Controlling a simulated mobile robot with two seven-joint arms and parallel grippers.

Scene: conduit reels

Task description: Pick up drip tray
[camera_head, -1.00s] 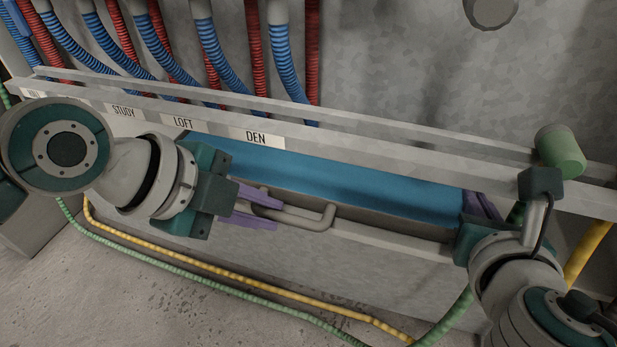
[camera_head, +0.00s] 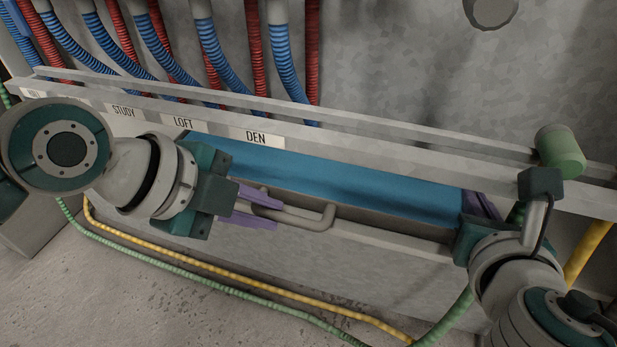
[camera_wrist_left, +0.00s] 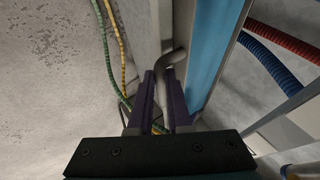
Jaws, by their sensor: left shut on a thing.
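The drip tray appears to be the long blue piece (camera_head: 340,182) lying below the label rail; its blue strip also shows in the left wrist view (camera_wrist_left: 213,50). A bent grey bar handle (camera_head: 328,214) shows at its near side; where it joins is unclear. My left gripper (camera_head: 262,208) is shut on this handle, its purple fingers on either side of it. In the left wrist view the handle (camera_wrist_left: 172,58) runs between the fingertips (camera_wrist_left: 163,78). My right gripper (camera_head: 482,204) is at the right end of the blue piece. Its fingers are mostly hidden by its own body, so its grip is unclear.
A pale rail with labels, including DEN (camera_head: 256,138), runs behind the blue piece. Blue conduits (camera_head: 287,70) and red conduits (camera_head: 256,60) hang behind it. A green cylinder (camera_head: 560,150) stands at right. Yellow (camera_head: 200,262) and green (camera_head: 180,278) hoses lie on the floor in front.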

